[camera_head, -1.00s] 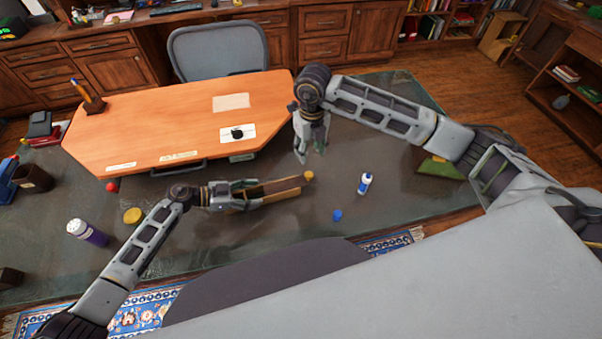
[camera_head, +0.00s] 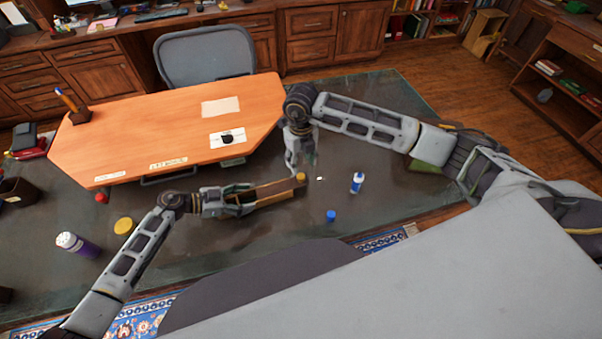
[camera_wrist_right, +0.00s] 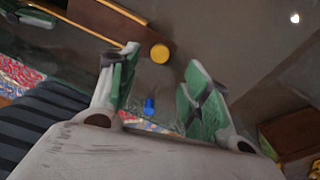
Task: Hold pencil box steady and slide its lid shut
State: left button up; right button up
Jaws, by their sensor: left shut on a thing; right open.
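The wooden pencil box (camera_head: 275,190) lies lengthwise above the dark glass desk top, with a dark interior showing between its long sides. I cannot make out its lid separately. My left gripper (camera_head: 243,199) is shut on the box's left end and covers that end. My right gripper (camera_head: 292,168) points down, open and empty, just behind the box's right end. In the right wrist view its two fingers (camera_wrist_right: 160,85) are spread, with the box (camera_wrist_right: 105,18) beyond them at the upper left. A yellow round piece (camera_head: 300,177) shows at the box's right end, also in the wrist view (camera_wrist_right: 160,54).
A small white bit (camera_head: 320,178) lies near. An orange board (camera_head: 170,130) fills the area behind. A purple jar (camera_head: 78,244) and yellow disc (camera_head: 123,225) are left.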

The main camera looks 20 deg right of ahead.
aim_at(301, 176)
jog(key=shift+f, duration=3.65)
grip_shut()
